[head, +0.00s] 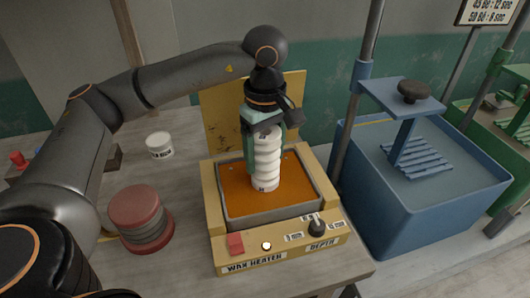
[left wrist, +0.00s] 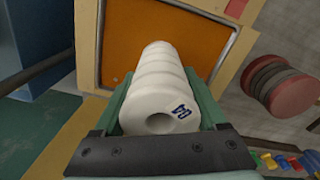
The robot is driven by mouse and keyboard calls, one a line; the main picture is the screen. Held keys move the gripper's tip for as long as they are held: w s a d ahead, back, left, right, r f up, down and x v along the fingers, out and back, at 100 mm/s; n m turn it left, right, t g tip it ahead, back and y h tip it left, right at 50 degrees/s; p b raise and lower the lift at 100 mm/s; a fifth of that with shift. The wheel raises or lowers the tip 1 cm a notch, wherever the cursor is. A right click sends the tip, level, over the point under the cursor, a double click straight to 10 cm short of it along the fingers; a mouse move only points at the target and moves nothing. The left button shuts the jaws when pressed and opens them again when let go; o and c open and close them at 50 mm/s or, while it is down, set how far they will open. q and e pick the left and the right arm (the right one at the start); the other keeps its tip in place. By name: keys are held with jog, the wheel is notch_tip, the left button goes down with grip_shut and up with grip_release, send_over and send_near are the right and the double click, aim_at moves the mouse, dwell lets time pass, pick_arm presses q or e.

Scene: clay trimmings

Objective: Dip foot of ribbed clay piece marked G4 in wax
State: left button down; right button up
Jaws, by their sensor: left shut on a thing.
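A white ribbed clay piece (head: 267,160) stands upright over the wax heater (head: 223,208). My left gripper (head: 264,133) comes down from above and is shut on its upper part. In the left wrist view the clay piece (left wrist: 158,100) sits between green fingers, with a blue mark that looks like G4 and a round hole in its near end. The orange wax (head: 235,184) fills the heater's tray. The lower end of the piece shows against the wax; I cannot tell whether it touches. My right gripper is not in view.
A red and grey round stack (head: 140,218) and a white jar (head: 159,145) stand left of the heater. The heater has a red button (head: 235,244) and a depth knob (head: 316,226). A blue tank (head: 420,205) with a rack stands to the right.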

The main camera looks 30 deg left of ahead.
aim_at(265, 131)
pick_arm(q)
jog(key=shift+f+b, duration=0.4)
jog(key=shift+f, duration=0.15)
dwell(1.2)
jog(key=shift+r, duration=0.15)
notch_tip(265, 131, up, 7)
jog(key=p, duration=0.4)
jog(key=shift+p, duration=0.4)
dwell(1.4)
